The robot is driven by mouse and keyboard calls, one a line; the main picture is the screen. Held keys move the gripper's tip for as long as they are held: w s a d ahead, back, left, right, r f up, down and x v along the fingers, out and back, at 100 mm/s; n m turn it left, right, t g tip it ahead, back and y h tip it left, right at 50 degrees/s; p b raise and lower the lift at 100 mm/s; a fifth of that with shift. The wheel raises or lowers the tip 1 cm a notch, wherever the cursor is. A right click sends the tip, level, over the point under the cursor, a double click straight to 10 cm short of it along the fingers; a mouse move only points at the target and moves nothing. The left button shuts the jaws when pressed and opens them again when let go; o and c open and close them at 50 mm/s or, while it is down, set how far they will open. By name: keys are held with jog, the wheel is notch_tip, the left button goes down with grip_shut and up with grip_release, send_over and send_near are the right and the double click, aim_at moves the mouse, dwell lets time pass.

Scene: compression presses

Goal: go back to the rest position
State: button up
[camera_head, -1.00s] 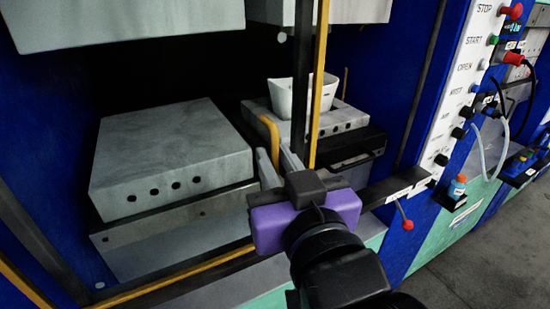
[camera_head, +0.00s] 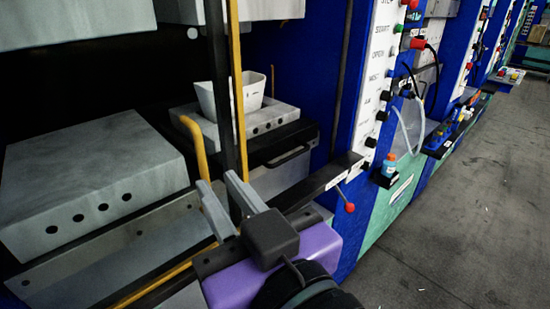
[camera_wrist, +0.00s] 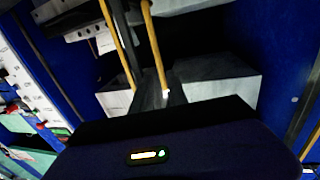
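My gripper (camera_head: 219,181), with a purple body and two pale grey fingers, is at the lower middle of the head view. In the wrist view the dark gripper body fills the bottom and the fingers are hard to make out.
A white container (camera_head: 249,92) stands on the right grey press block (camera_head: 282,119). A larger grey block (camera_head: 85,180) lies left. A red-knobbed lever (camera_head: 350,207) and a small blue bottle (camera_head: 389,165) are right of my gripper. Open floor (camera_head: 450,220) lies at the right.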

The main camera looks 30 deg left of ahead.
jog(key=w+d+r+m+t+y, duration=0.1)
jog(key=w+d+r+m+t, duration=0.2)
jog(key=d+r+t, duration=0.15)
jog(key=d+f+m+t+h, duration=0.7)
jog(key=d+f+h, duration=0.2)
jog(key=d+f, duration=0.75)
jog(key=s+d+f+m+g+h, duration=0.1)
jog(key=s+d+f+g+h, duration=0.2)
jog(key=s+d+f, duration=0.5)
jog(key=s+d+f+g+h, duration=0.3)
jog(key=s+d+f, duration=0.6)
jog(key=s, duration=0.5)
jog(key=shift+s+d+f+m+h, duration=0.3)
jog(key=shift+f+m+h, duration=0.15)
jog(key=shift+h, duration=0.25)
